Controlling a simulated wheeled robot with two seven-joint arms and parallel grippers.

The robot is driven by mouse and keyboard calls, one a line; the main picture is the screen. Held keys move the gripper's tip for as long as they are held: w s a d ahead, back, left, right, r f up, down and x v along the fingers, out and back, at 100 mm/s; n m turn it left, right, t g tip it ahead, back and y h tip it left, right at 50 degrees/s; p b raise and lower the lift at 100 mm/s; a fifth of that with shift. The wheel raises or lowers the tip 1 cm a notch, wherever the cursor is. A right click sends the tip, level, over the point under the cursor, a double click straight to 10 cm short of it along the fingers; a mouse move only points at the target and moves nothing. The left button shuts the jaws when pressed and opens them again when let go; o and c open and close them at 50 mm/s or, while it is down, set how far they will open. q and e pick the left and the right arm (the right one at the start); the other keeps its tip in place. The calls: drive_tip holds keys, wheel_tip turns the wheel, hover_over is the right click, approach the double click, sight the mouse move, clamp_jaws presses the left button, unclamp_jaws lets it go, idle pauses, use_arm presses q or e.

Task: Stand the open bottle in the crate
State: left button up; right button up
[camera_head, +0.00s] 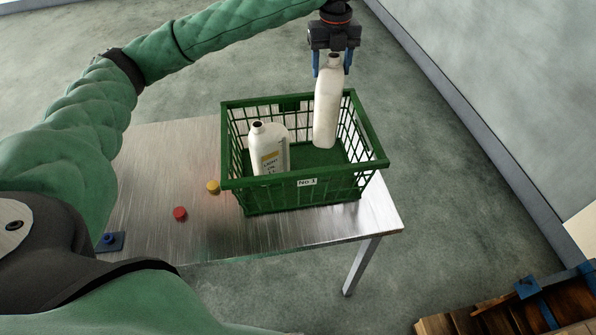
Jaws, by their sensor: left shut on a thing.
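My left gripper (333,62) reaches over the far right of the green crate (281,183) and is shut on the neck of a plain white bottle (327,105). This bottle is roughly upright with its lower part inside the crate. I cannot tell whether its base touches the crate floor. Its mouth looks uncapped. My right gripper is not in view.
The crate stands on a metal table (150,170), near its right end. A yellow cap (213,187) and a red cap (180,213) lie left of it. A small blue piece (108,241) is near the table's front left. A wooden pallet (510,310) is at lower right.

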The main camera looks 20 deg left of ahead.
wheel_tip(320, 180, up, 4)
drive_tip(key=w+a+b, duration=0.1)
use_arm(q)
drive_tip(key=f+p, duration=0.1)
drive_tip(key=f, duration=1.1)
drive_tip(key=shift+w+a+p, duration=0.1)
drive_tip(key=shift+w+p, duration=0.1)
drive_tip(key=shift+p, duration=0.2)
drive_tip(key=shift+f+p, duration=0.65)
drive_tip(key=shift+f, duration=1.3)
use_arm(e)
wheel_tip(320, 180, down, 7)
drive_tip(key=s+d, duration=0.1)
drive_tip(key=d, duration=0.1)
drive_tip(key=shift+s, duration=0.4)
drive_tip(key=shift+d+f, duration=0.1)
use_arm(q)
drive_tip(key=o, duration=1.3)
drive_tip(key=shift+f, duration=0.1)
drive_tip(key=shift+c, duration=0.2)
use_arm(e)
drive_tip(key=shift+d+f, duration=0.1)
